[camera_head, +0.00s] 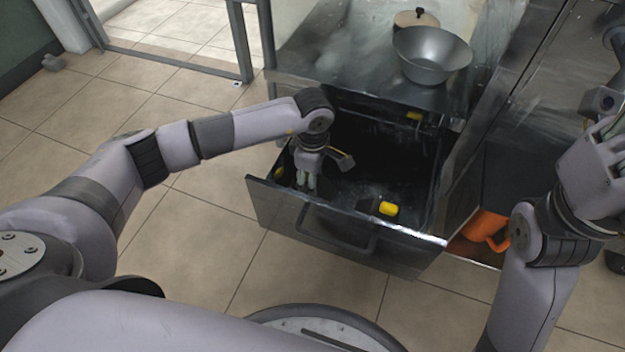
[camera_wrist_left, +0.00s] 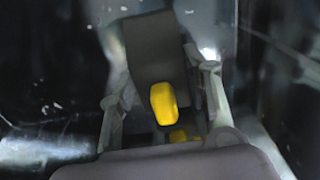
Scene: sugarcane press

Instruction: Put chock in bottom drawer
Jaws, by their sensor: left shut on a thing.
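My left gripper (camera_head: 306,180) reaches down inside the open bottom drawer (camera_head: 345,238), near its left front. In the left wrist view, the gripper's fingers stand on both sides of a dark block with a yellow part, the chock (camera_wrist_left: 152,50), and the gripper is shut on it. In the head view the held chock is mostly hidden by the hand and the dark drawer. A yellow piece (camera_head: 388,208) shows in the drawer, right of the gripper. My right gripper (camera_head: 607,128) is at the right edge, away from the drawer; its jaws are unclear.
A metal bowl (camera_head: 432,56) and a lidded round item (camera_head: 415,18) stand on the metal counter (camera_head: 335,50) above the drawer. An orange object (camera_head: 486,228) lies right of the drawer. Tiled floor (camera_head: 205,245) is clear at left.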

